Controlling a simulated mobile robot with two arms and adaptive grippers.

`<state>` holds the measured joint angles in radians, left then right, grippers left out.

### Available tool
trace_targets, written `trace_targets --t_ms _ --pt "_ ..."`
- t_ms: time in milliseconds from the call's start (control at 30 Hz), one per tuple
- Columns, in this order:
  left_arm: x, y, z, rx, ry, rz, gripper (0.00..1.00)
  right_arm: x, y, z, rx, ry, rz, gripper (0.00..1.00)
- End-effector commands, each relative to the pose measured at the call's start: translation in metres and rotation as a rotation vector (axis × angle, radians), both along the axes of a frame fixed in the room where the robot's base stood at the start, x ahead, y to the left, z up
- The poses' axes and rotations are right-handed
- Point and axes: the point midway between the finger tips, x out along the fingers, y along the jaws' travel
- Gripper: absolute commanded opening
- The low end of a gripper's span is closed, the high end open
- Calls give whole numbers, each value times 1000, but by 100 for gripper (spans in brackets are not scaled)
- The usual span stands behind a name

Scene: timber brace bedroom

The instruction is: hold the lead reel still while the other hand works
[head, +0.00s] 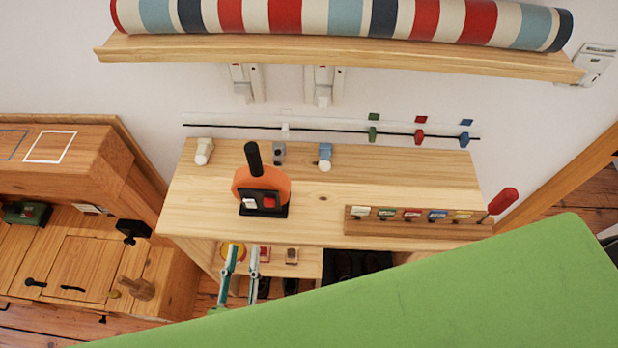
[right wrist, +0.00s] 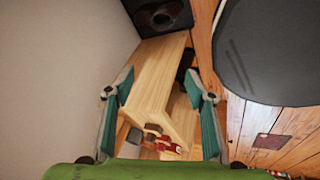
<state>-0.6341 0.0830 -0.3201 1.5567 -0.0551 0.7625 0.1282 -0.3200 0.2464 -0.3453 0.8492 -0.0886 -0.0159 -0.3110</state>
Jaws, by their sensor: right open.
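The lead reel (head: 262,184), an orange reel with a black handle sticking up and a black base, stands upright on the light wooden bench top (head: 400,178).
A wooden rack with coloured labels (head: 415,221) stands at the bench's front right, beside a red-ended piece (head: 503,201). Small white, grey and blue fittings (head: 325,156) line the back. A shelf (head: 340,57) with a striped roll hangs above. A wooden cabinet (head: 75,265) stands left.

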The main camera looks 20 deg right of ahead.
Motion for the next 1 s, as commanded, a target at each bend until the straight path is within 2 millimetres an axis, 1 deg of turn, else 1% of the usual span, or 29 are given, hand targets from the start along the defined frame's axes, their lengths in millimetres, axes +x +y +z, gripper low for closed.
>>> trace_targets --t_ms 33,67,100,167,200,233,267,300,367,400,467,500,567,600,667,700,767,800,867,900,967,1000 --pt "0 0 0 0 0 0 28 24 3 18 -25 -87 141 50" --pt "0 0 0 0 0 0 28 37 7 30 -39 -141 230 50" --pt "0 0 0 0 0 0 28 52 17 47 -60 -214 351 50" --pt "0 0 0 0 1 0 28 70 34 73 -89 -328 534 50" --pt "0 0 0 0 1 0 28 77 48 92 -107 -405 654 50" --pt "0 0 0 0 1 0 28 80 59 106 -120 -464 742 50" --pt "0 0 0 0 1 0 28 82 71 119 -131 -521 825 50" --pt "0 0 0 0 1 0 28 81 86 138 -144 -598 934 50" --pt "0 0 0 0 1 0 28 74 110 165 -160 -713 1085 50" --pt "0 0 0 0 1 0 28 67 124 183 -167 -790 1176 50" --pt "0 0 0 0 1 0 28 53 145 209 -175 -905 1303 50" --pt "0 0 0 0 1 0 28 42 157 225 -179 -980 1378 50" --pt "0 0 0 0 1 0 28 22 174 250 -178 -1093 1478 50" --pt "0 0 0 0 1 0 28 17 185 270 -164 -1175 1510 50" --pt "0 0 0 0 1 0 28 9 200 300 -121 -1291 1527 50" --pt "0 0 0 0 1 0 28 23 204 320 -143 -1375 1531 50" --pt "0 0 0 0 1 0 28 44 208 350 -190 -1502 1535 50" --pt "0 0 0 0 1 0 28 56 209 370 -222 -1588 1541 50" --pt "0 0 0 0 1 0 28 70 212 402 -271 -1724 1548 50" --pt "0 0 0 0 1 0 28 79 212 425 -309 -1821 1554 50" --pt "0 0 0 0 1 0 28 88 213 460 -369 -1974 1562 50" --pt "0 0 0 0 1 0 28 92 212 484 -414 -2080 1566 50"
